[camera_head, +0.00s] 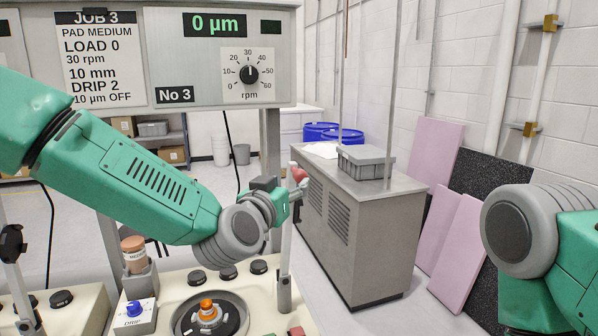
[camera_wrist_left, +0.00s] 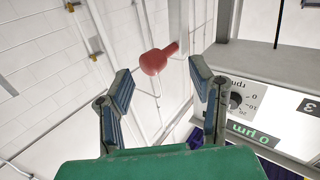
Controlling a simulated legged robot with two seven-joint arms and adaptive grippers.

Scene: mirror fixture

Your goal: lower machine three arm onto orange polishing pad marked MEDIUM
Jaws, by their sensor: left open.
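Machine three, under the No 3 panel (camera_head: 175,95), has a cream base with a dark round plate (camera_head: 186,319). A small orange piece (camera_head: 207,308) sits at the plate's middle. A grey arm (camera_head: 285,262) stands upright at the base's right side. A red knob (camera_head: 297,172) shows near its upper end and also in the left wrist view (camera_wrist_left: 154,62). My left gripper (camera_head: 299,188) is open beside the knob; in the wrist view the knob appears between and beyond the fingertips (camera_wrist_left: 160,76). An orange-brown cylinder with a label (camera_head: 135,254) stands in a grey holder. My right gripper is out of view.
The panel reads 0 µm, and its rpm dial (camera_head: 249,75) stands above my left arm. A blue drip knob box (camera_head: 134,315) is at the base's left. A grey cabinet (camera_head: 352,235) stands behind on the right. Pink boards (camera_head: 452,235) lean against the wall.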

